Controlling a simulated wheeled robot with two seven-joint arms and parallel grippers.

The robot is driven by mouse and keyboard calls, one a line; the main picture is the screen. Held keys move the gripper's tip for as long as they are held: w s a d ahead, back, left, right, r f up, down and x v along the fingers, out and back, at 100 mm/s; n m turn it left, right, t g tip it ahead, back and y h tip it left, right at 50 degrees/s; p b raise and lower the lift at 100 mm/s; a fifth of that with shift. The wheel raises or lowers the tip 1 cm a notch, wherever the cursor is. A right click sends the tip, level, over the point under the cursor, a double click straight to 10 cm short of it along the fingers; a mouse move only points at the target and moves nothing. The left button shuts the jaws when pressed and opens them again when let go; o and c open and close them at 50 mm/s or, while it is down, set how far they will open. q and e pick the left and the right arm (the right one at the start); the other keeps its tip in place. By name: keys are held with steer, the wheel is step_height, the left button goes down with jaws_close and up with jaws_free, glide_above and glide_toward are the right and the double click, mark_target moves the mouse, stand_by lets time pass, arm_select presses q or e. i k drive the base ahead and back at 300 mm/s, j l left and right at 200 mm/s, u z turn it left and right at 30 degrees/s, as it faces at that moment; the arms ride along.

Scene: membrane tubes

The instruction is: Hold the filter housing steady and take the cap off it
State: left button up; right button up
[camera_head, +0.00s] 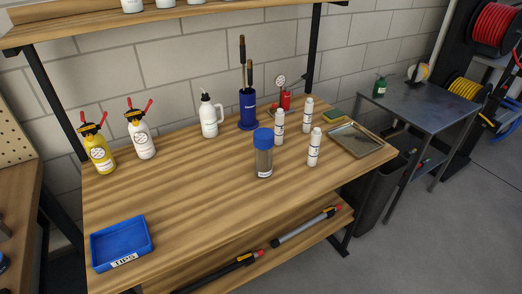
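The filter housing (263,163) is a clear, greyish cylinder standing upright on the wooden workbench, right of the middle. Its blue cap (263,138) sits on top of it. A small white label shows low on the housing. Neither of my grippers shows in the head view, and nothing touches the housing or cap.
White bottles (314,147) stand close on the housing's right and behind it. A blue tray (122,243) marked TIPS lies front left, and a metal tray (356,140) lies at right. The bench (190,200) is clear in front.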

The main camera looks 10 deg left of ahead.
mark_target(263, 159)
steer(key=i+j, duration=0.15)
steer(key=i, duration=0.3)
steer(key=i+j, duration=0.2)
steer(key=i, duration=0.25)
